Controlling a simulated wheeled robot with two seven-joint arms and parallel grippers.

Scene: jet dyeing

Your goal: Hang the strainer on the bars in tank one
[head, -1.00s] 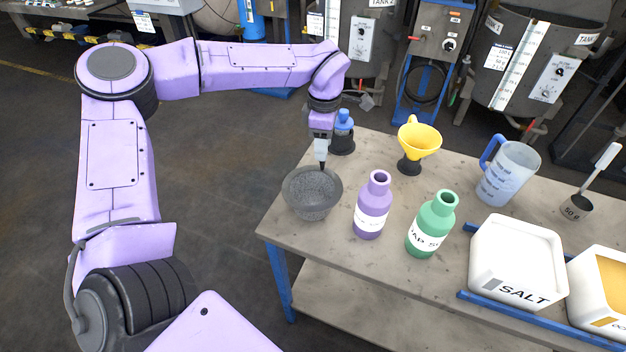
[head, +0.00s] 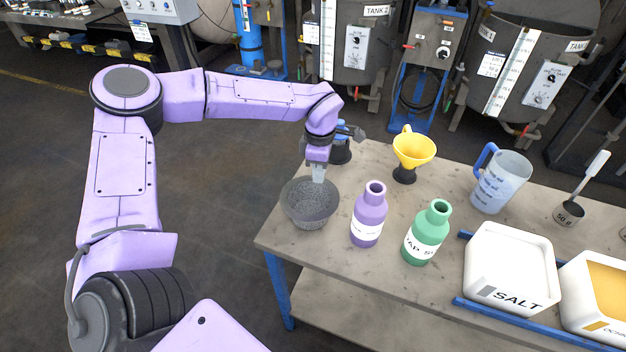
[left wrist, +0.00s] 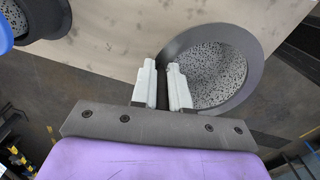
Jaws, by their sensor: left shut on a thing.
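The strainer (head: 309,215) is a dark grey bowl with a wide rim and speckled mesh. It sits upright at the left end of the table (head: 345,270). My left gripper (head: 318,178) points down at its far rim and is shut on it. In the left wrist view the strainer (left wrist: 222,72) lies right of the fingers (left wrist: 163,88), with a dark strip of rim between them. My right gripper is not in view.
Close right of the strainer stand a purple bottle (head: 368,222) and a green bottle (head: 427,238). A yellow funnel (head: 413,150), jug (head: 503,185), ladle (head: 570,212) and salt tub (head: 508,270) are further right. Another tank (head: 355,50) is behind.

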